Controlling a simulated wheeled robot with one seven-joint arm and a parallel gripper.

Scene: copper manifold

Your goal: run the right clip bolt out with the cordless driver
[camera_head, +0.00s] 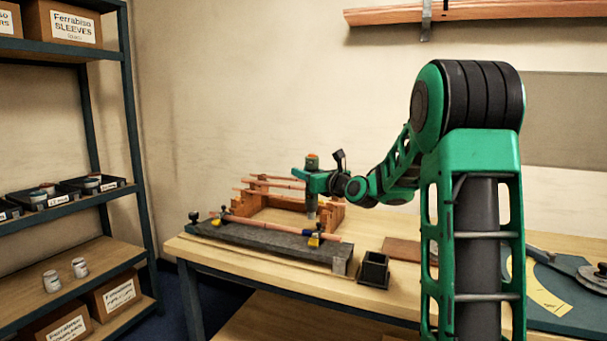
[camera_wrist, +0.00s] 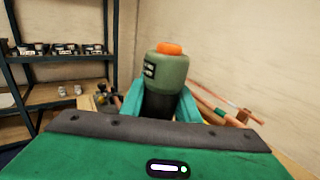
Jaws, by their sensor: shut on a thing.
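My gripper (camera_head: 318,181) is shut on the cordless driver (camera_head: 312,162), which stands upright with its grey nose pointing down. In the wrist view, the driver's green body with an orange cap (camera_wrist: 168,70) rises between the two teal fingers. The right clip (camera_head: 315,240) is a yellow piece on the grey bar, over the copper pipe (camera_head: 265,226), with a dark bolt head (camera_head: 320,228) on it. The driver's nose shows above the clip in the picture, with a gap between them. Its depth relative to the bolt is unclear. The left clip (camera_head: 213,223) is yellow too.
The grey bar (camera_head: 255,244) lies along the front of the wooden bench. A wooden rack (camera_head: 255,207) with copper pipes stands behind it. A dark open box (camera_head: 374,270) stands to the right of the bar, with a brown board (camera_head: 402,248) beyond. Shelves stand at left.

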